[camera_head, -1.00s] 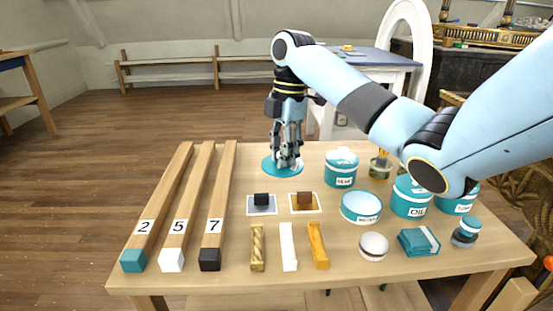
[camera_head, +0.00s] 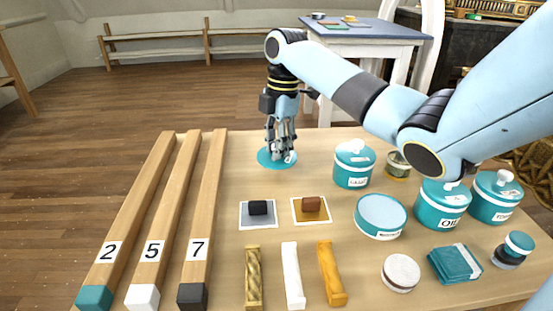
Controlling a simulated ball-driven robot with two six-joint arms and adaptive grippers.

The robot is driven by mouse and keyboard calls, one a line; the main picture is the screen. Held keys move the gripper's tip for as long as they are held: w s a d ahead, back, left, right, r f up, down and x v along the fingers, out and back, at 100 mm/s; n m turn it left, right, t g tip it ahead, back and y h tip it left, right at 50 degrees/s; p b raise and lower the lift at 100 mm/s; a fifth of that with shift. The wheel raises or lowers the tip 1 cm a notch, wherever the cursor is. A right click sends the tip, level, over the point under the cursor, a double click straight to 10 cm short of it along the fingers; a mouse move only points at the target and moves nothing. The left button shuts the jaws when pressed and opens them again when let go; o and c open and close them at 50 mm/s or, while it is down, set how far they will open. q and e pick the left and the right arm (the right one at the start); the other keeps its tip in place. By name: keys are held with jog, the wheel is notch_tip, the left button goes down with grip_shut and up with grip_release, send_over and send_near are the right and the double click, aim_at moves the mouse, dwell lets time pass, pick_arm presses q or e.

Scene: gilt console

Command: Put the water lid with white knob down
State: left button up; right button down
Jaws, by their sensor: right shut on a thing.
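A flat round teal lid (camera_head: 266,163) with a small white label is at the far side of the wooden table, right of the beams. My right gripper (camera_head: 281,152) points down from above and is shut on the lid's knob, which the fingers hide. The lid looks level, at or just above the table top; I cannot tell whether it touches. A teal canister without a lid (camera_head: 380,217) stands to the right and nearer; its label is too small to read. My left gripper is not in view.
Lidded teal canisters (camera_head: 353,168) stand at the right, one marked OIL (camera_head: 442,208), under my right arm. Numbered beams (camera_head: 208,210) lie at the left. Two small blocks on square cards (camera_head: 258,211) and several bars (camera_head: 292,275) lie in front. Table around the lid is clear.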

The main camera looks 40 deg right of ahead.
notch_tip(320, 180, down, 2)
jog(key=shift+s+f, duration=0.1)
jog(key=shift+f+b, duration=0.35)
jog(key=shift+f, duration=0.05)
jog(key=shift+r, duration=0.1)
jog(key=c, duration=1.2)
grip_release()
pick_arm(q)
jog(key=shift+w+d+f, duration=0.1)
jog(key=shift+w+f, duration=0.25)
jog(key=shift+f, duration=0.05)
pick_arm(e)
jog(key=shift+o, duration=0.3)
jog(key=r+p, duration=0.1)
jog(key=r, duration=0.3)
jog(key=d+r+p, duration=0.1)
jog(key=r, duration=0.3)
jog(key=r+p, duration=0.1)
jog(key=r, duration=0.3)
jog(key=shift+d+p, duration=0.2)
jog(key=shift+p, duration=0.15)
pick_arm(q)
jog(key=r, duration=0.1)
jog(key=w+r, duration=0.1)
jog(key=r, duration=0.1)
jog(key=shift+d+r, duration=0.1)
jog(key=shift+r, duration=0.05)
pick_arm(e)
jog(key=shift+r, duration=0.1)
